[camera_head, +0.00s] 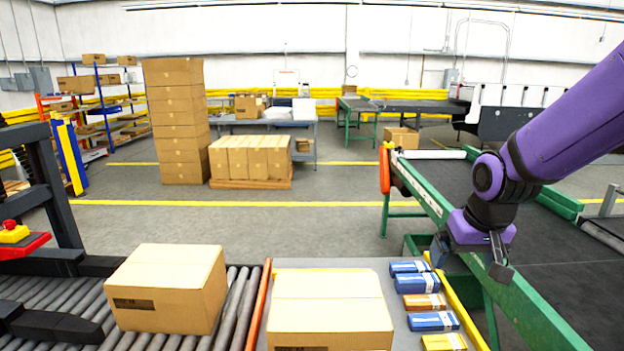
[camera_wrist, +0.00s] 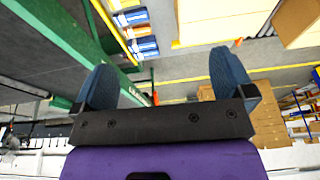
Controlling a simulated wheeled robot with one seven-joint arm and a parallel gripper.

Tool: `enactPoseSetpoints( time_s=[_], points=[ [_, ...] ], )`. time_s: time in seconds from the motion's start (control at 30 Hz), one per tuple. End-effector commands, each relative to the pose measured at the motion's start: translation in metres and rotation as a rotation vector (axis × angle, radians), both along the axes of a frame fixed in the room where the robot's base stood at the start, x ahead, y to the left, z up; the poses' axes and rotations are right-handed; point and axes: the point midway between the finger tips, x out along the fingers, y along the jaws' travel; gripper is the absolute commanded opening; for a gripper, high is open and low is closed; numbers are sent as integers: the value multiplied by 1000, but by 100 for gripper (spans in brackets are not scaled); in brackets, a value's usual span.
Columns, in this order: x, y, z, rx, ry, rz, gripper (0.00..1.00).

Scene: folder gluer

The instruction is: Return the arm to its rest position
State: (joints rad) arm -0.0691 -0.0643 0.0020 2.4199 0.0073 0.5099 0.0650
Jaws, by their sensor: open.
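My purple arm reaches in from the right in the head view. My gripper (camera_head: 470,258) hangs over the green rail of the conveyor, to the right of the small blue and orange packets. In the wrist view my gripper (camera_wrist: 165,85) shows two blue-grey fingers set wide apart, with nothing between them. The fingertips are partly hidden in the head view by the wrist.
A green-framed conveyor (camera_head: 520,305) with a dark belt runs below my arm. Several small packets (camera_head: 423,283) lie on a grey table beside a carton (camera_head: 330,310). Another carton (camera_head: 168,288) sits on rollers at left. Stacked boxes (camera_head: 175,120) stand behind on open floor.

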Motion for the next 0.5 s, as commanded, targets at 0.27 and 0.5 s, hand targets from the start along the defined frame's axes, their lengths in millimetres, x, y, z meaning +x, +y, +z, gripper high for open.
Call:
enactPoseSetpoints(
  time_s=[0.27,0.5],
  points=[
    [-55,-12,64,-4,-71,-3,100],
    [-109,-20,104,-9,-127,-5,100]
  ],
)
